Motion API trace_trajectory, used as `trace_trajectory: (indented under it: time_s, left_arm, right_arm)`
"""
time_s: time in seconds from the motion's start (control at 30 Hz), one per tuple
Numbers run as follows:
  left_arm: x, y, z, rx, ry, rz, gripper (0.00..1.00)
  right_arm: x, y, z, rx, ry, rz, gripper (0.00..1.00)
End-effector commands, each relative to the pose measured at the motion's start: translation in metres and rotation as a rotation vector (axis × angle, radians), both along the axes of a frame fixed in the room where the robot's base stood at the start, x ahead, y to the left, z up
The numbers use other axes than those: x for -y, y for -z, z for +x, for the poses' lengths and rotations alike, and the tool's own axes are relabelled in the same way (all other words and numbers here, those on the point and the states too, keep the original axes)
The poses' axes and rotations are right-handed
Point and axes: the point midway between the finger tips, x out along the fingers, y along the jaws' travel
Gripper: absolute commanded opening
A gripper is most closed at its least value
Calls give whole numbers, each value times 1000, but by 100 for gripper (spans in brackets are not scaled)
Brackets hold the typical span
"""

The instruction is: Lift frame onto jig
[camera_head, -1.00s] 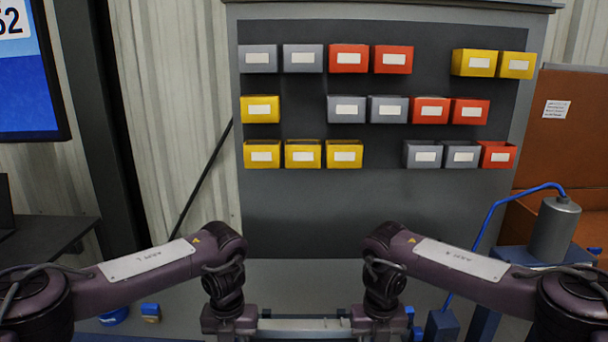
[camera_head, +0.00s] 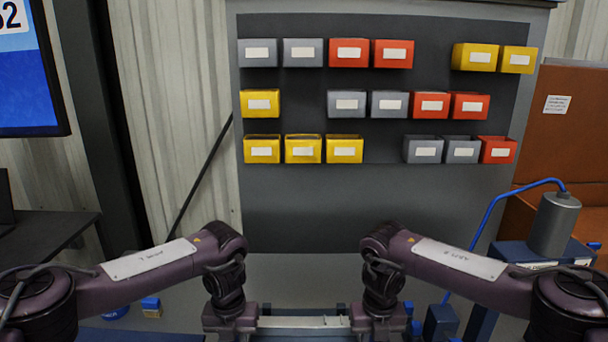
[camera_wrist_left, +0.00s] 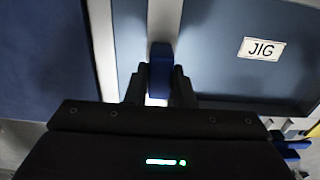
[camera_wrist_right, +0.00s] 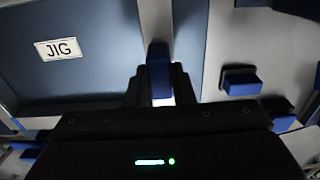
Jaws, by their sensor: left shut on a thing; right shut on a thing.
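The frame (camera_head: 305,322) shows as a pale metal bar between my two wrists at the bottom of the head view. In the left wrist view, my left gripper (camera_wrist_left: 160,88) is shut on a blue grip block on a silver frame bar (camera_wrist_left: 164,20). In the right wrist view, my right gripper (camera_wrist_right: 159,88) is shut on a similar blue block on a silver bar (camera_wrist_right: 156,18). The jig (camera_wrist_left: 225,65) is a blue-grey plate labelled JIG; it also shows in the right wrist view (camera_wrist_right: 95,75). I cannot tell whether the frame touches it.
A grey panel (camera_head: 290,215) with grey, red and yellow bins stands behind the bench. A grey cylinder (camera_head: 554,225) with a blue hose stands at the right. Blue blocks (camera_wrist_right: 240,82) lie beside the jig. A small blue and yellow item (camera_head: 151,307) sits at the left.

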Motion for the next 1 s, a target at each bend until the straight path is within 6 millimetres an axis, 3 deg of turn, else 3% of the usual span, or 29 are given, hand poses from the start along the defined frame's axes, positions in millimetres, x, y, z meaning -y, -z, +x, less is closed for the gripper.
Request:
trace_trajectory:
  time_s: [0.2,0.23,0.4,0.77,0.8,1.0]
  left_arm:
    - [0,0,1,2,0,-1,0]
    - [0,0,1,2,-1,-1,24]
    - [0,0,0,1,0,-1,47]
    - [0,1,0,0,0,2,49]
    - [0,1,0,0,0,2,49]
    - [0,0,0,0,0,1,49]
  right_arm:
    - [0,0,1,2,0,1,0]
    - [0,0,1,2,0,1,0]
    - [0,-1,1,2,0,1,0]
    - [-1,-1,1,2,0,2,0]
    - [-1,-1,1,2,0,2,23]
    - [0,0,1,2,0,1,47]
